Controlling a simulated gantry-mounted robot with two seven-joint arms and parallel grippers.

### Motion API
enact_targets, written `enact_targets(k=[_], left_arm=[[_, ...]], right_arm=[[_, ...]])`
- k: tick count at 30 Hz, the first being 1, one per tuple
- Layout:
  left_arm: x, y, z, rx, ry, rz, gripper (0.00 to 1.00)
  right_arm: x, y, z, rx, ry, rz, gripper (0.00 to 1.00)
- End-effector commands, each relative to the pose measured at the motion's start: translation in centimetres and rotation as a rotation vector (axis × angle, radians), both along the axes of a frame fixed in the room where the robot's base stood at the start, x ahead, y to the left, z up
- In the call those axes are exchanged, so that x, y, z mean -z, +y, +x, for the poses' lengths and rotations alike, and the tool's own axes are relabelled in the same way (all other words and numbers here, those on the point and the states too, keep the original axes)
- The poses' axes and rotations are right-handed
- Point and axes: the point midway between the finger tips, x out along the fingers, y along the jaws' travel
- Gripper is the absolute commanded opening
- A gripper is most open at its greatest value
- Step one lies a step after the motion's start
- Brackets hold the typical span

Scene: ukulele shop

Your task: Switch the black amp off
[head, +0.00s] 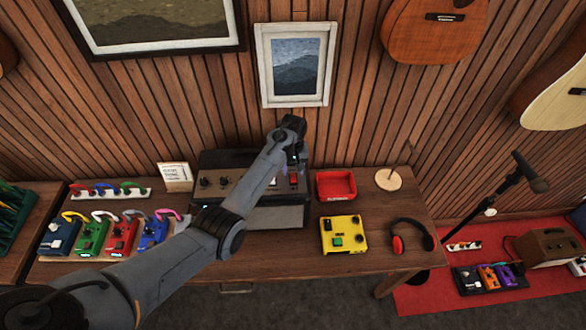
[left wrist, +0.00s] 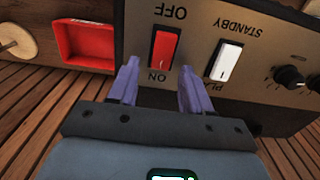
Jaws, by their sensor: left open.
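The black amp (head: 232,160) stands on the wooden table against the wall. Its front panel has a red rocker switch (left wrist: 164,47), marked OFF at one end and ON at the other. I cannot tell for sure which end is pressed in. A white standby switch (left wrist: 227,61) sits beside it. My left gripper (head: 296,168) reaches down at the amp's right end. In the left wrist view its open, empty fingers (left wrist: 158,75) stand on either side of the red switch's ON end. Whether they touch the panel is unclear. My right gripper is not in view.
A red tray (head: 336,198), a yellow pedal (head: 343,235) and red-black headphones (head: 398,243) lie right of the amp. Several pedals (head: 90,235) and a small sign (head: 174,176) are to the left. A microphone (head: 530,172) stands further right. Black knobs (left wrist: 291,78) line the panel.

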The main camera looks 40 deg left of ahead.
Motion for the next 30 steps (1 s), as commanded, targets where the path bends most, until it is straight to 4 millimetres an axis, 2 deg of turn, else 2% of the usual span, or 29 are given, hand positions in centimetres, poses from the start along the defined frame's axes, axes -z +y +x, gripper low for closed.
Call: enact_targets(k=[5,13,22,26,30], left_arm=[[0.7,0.0,0.0,-0.001,0.000,0.000,0.49],[0.7,0.0,0.0,0.000,-0.001,0.001,0.47],[0.7,0.0,0.0,0.000,-0.001,0.001,0.01],[0.7,0.0,0.0,0.000,-0.001,0.001,0.00],[0.2,0.0,-0.2,0.000,-0.025,0.026,0.00]], right_arm=[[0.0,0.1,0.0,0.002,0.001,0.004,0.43],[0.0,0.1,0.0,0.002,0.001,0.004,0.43],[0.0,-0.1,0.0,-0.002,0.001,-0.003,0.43],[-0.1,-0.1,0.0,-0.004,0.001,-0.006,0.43],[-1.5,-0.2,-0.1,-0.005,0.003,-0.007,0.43]])
